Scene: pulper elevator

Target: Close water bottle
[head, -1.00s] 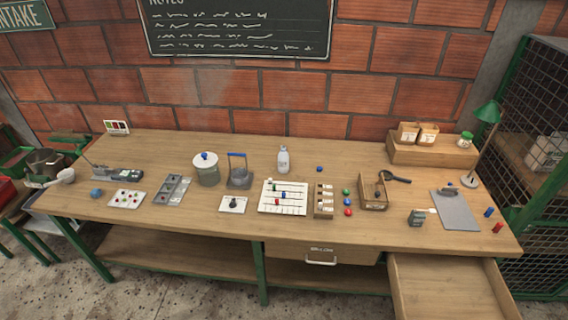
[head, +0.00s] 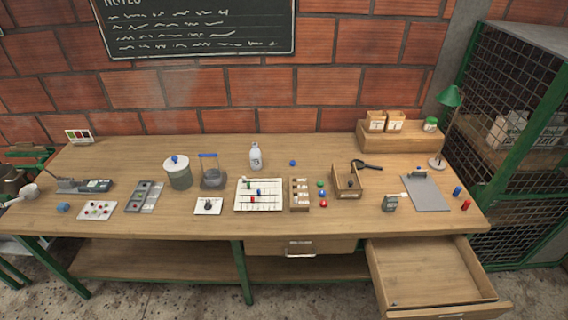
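A white water bottle (head: 256,156) stands upright near the back middle of the wooden table (head: 310,222). Its top is too small to make out clearly. A small blue round piece (head: 292,163), which looks like a cap, lies on the table just right of the bottle and apart from it. Neither of my grippers shows in the head view.
A lidded jar (head: 179,177) and a blue-handled holder (head: 213,178) stand left of the bottle. A white lined board (head: 259,207) and a compartment box (head: 299,196) lie in front. An open drawer (head: 430,272) juts out at the front right. A green lamp (head: 448,97) stands right.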

